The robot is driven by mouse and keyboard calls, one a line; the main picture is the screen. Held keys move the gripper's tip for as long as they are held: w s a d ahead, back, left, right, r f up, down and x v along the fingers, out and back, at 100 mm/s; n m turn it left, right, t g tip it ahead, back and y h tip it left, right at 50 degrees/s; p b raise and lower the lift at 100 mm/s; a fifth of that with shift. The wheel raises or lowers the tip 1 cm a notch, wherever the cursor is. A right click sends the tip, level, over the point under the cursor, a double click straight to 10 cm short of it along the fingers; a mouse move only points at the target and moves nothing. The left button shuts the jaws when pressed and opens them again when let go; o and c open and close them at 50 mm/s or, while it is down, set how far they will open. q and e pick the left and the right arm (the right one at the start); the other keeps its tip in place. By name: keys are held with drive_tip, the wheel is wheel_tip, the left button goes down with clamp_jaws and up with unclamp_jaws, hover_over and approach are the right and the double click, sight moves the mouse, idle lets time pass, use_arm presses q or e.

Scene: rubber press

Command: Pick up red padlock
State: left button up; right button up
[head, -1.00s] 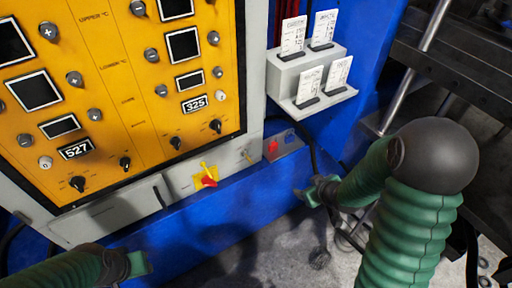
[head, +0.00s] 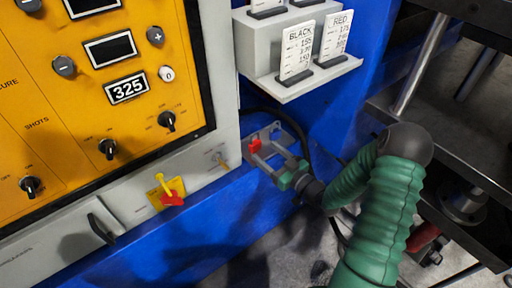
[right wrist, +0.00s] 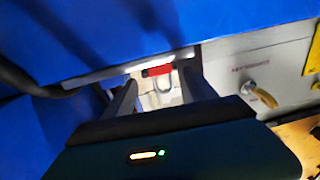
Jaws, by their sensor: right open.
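The red padlock (head: 255,146) is at the small grey bracket (head: 268,131) on the blue machine side, right of the control panel. My right gripper (head: 266,153) is open, with its fingers reaching toward the padlock from the lower right. In the right wrist view the red padlock (right wrist: 157,71) shows as a red body with a shackle, near the tips of my right gripper (right wrist: 160,88) and between its two fingers. I cannot tell whether a finger touches it. My left gripper is out of view.
A yellow control panel (head: 75,125) fills the left, with a red-and-yellow switch (head: 170,192) below it. A light grey card shelf (head: 305,84) sits above the bracket. Dark press framework (head: 470,110) stands at the right. A dark cable runs behind the gripper.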

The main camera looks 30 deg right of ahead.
sight(257, 144)
drive_tip(key=shift+w, duration=0.45)
drive_tip(key=w+b, duration=0.1)
drive_tip(key=w, duration=0.1)
drive_tip(key=w+a+b, duration=0.1)
drive_tip(key=w, duration=0.1)
drive_tip(key=shift+w+a+r, duration=0.1)
drive_tip(key=shift+r, duration=0.05)
drive_tip(key=shift+w+r, duration=0.1)
drive_tip(key=shift+w, duration=0.2)
drive_tip(key=shift+d, duration=0.35)
drive_tip(key=shift+c, duration=1)
drive_tip(key=shift+a, duration=0.2)
drive_tip(key=c, duration=1)
drive_tip(key=shift+d, duration=0.1)
clamp_jaws()
